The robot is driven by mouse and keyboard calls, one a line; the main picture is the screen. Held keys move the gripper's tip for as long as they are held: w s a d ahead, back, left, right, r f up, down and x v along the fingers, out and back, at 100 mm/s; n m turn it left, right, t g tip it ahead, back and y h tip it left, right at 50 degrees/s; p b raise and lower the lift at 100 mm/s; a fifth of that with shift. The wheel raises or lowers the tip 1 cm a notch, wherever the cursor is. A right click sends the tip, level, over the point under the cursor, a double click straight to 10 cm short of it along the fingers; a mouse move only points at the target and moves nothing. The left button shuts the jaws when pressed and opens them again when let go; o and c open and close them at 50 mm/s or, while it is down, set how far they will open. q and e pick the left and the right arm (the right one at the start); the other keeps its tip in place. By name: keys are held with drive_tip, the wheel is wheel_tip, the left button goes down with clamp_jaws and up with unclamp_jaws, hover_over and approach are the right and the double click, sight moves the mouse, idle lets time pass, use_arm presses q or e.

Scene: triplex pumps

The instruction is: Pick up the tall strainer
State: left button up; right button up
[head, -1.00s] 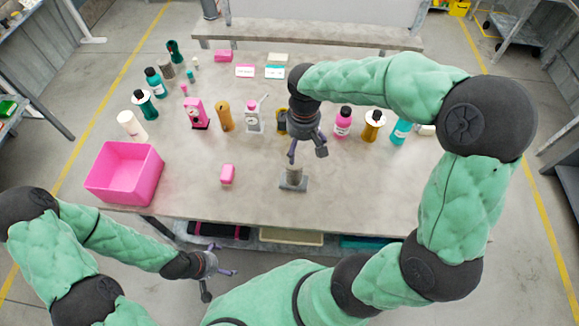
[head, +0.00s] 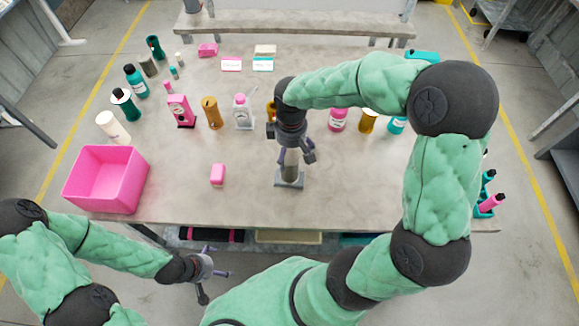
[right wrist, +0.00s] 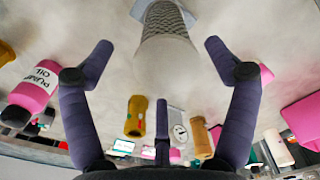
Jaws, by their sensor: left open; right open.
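The tall strainer (head: 290,172) is a grey upright cylinder on a dark flat base near the front middle of the table. In the right wrist view its mesh-patterned body (right wrist: 166,22) lies ahead, between and beyond the fingers. My right gripper (head: 291,149) is open and empty, pointing down at the strainer's top and partly hiding it in the head view. I cannot tell whether the fingers overlap its top. My left gripper (head: 212,276) is open and empty, low in front of the table's front edge, away from the strainer.
A pink bin (head: 106,180) stands at the table's left. Behind are a gold canister (head: 212,113), a pink bottle (head: 338,119) and several other containers. The front table area around the strainer is mostly clear.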

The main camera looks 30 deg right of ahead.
drive_tip(key=f, duration=0.1)
drive_tip(key=f+b, duration=0.1)
drive_tip(key=f, duration=0.2)
drive_tip(key=shift+s+a, duration=0.2)
drive_tip(key=shift+a, duration=0.15)
drive_tip(key=shift+f+b, duration=0.4)
drive_tip(key=shift+f, duration=0.1)
drive_tip(key=shift+r, duration=0.1)
drive_tip(key=c, duration=1.3)
